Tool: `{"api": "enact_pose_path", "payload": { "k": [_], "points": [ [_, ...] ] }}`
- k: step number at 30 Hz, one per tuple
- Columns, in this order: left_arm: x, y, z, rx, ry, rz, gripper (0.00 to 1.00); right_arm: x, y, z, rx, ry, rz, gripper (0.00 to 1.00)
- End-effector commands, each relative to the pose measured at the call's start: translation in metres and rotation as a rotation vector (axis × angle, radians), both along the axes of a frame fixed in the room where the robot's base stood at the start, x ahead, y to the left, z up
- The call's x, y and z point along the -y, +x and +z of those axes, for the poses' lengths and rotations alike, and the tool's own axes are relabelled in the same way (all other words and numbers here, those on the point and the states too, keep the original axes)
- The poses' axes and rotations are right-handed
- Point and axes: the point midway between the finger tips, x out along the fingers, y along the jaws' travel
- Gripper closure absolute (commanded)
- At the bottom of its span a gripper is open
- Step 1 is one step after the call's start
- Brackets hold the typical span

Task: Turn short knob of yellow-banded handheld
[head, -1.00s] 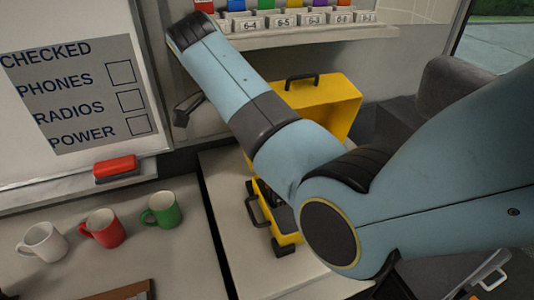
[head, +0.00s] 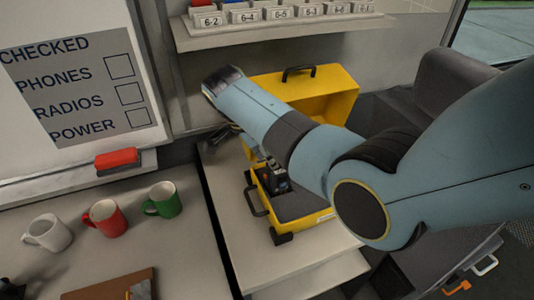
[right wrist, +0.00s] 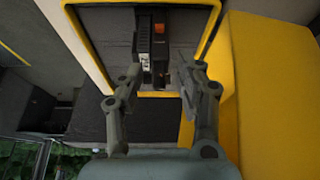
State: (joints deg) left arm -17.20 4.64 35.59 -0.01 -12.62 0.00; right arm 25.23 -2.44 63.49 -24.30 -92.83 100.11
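A dark handheld (head: 275,178) stands in an open yellow case (head: 262,208) on the light counter, partly hidden by my right arm. In the right wrist view the handheld (right wrist: 152,45) is black with an orange patch. I cannot make out a yellow band or tell its knobs apart. My right gripper (right wrist: 160,70) is open, with its fingertips on either side of the handheld's near end and no clear grip. In the head view the right gripper (head: 225,140) is dark and mostly hidden behind its own wrist. My left gripper is not clearly in view.
The yellow lid (head: 335,90) stands upright behind the case. White, red and green mugs (head: 162,200) stand on the left counter near a brown board (head: 110,285). A red eraser (head: 117,159) lies on the whiteboard ledge. A shelf (head: 280,35) with numbered tags is above.

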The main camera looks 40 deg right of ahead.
Motion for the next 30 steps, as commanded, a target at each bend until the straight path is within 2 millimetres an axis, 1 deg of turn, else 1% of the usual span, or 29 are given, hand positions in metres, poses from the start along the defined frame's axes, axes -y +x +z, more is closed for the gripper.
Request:
{"api": "enact_pose_path", "payload": {
  "k": [2,5,9,11,18,25,30],
  "points": [
    [0.0013,0.0004,-0.0002,0.001,-0.002,0.001,0.17,0.0001,0.0000,0.0001,0.000,0.000,0.000,0.64],
    [0.0022,0.0005,-0.0002,0.001,-0.002,0.001,0.17,0.0000,0.0000,0.0002,0.000,0.000,0.000,0.75],
    [0.0022,0.0005,-0.0002,0.001,-0.003,0.001,0.17,-0.0001,0.0000,0.0004,0.000,0.000,0.000,0.94],
    [0.0022,0.0005,-0.0002,0.001,-0.003,0.001,0.17,0.0000,0.0001,0.0004,0.000,0.000,0.000,1.00],
    [0.0021,0.0005,-0.0002,0.001,-0.002,0.001,0.17,-0.0003,-0.0005,0.0002,0.001,0.000,0.019,1.00],
    [0.0020,0.0005,-0.0002,0.001,-0.002,0.001,0.17,-0.0002,-0.0026,0.0001,0.001,0.000,0.223,1.00],
    [0.0017,0.0001,-0.0002,0.000,-0.002,0.001,0.17,-0.0002,-0.0021,0.0008,0.001,-0.001,0.275,1.00]
  ]
}}
